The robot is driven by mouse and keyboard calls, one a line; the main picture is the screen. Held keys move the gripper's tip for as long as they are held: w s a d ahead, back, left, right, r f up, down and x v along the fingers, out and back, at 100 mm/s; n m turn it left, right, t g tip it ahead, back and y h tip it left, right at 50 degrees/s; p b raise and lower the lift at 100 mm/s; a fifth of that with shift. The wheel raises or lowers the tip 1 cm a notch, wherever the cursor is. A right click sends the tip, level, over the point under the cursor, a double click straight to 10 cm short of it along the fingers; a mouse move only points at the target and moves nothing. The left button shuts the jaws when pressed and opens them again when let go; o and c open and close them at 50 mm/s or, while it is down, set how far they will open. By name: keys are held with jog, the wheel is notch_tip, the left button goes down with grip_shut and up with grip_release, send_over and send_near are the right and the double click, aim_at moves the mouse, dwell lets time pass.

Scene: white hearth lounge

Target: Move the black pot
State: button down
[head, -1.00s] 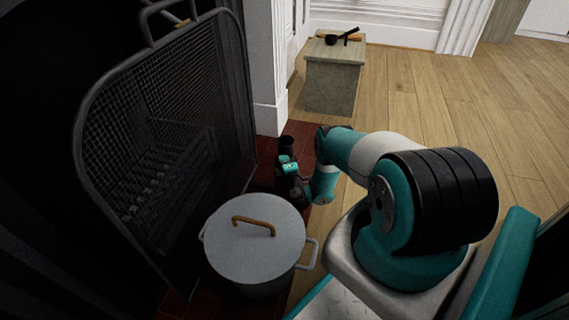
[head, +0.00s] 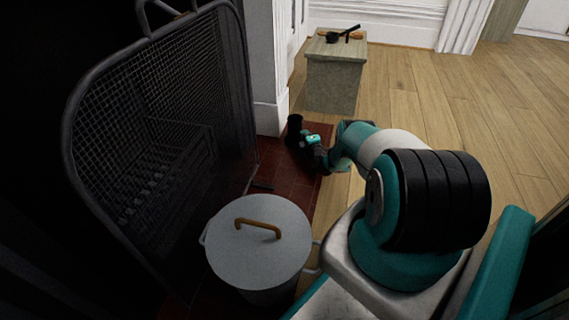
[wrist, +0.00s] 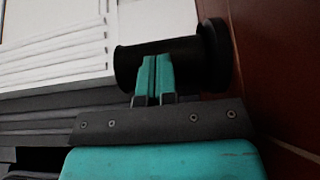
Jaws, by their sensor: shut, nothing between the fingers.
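The black pot (head: 294,128) is a small dark cylinder on the dark red tiles, near the foot of the white wall column. My gripper (head: 305,139) is beside it, on its near right side, at the end of my outstretched arm. In the wrist view the black pot (wrist: 190,62) lies across the picture, with a wider rim or base at its right end. My two teal fingers (wrist: 153,62) are together in front of the pot, with nothing between them. They hide part of its side. I cannot tell whether they touch it.
A large pale lidded pot (head: 255,260) with a wooden handle stands nearer on the tiles. A black mesh fire screen (head: 160,140) stands at left. A grey block stand (head: 333,82) behind bears dark utensils. The wooden floor (head: 440,110) at right is clear.

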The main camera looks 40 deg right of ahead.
aim_at(297, 132)
jog(key=shift+s+d, duration=0.15)
jog(key=a+p, duration=0.2)
jog(key=p, duration=0.1)
jog(key=s+a+p, duration=0.1)
jog(key=a, duration=0.1)
jog(key=shift+r+p, duration=0.35)
jog(key=shift+r, duration=0.05)
jog(key=p+v, duration=0.2)
jog(key=v, duration=0.1)
jog(key=p+v, duration=0.2)
jog(key=v, duration=0.1)
jog(key=p+v, duration=0.2)
jog(key=v, duration=0.1)
jog(key=shift+d+f, duration=0.1)
jog(key=shift+f, duration=0.2)
jog(key=shift+s+a+f+p, duration=0.2)
jog(key=shift+s+a+p, duration=0.05)
jog(key=shift+s+p, duration=0.2)
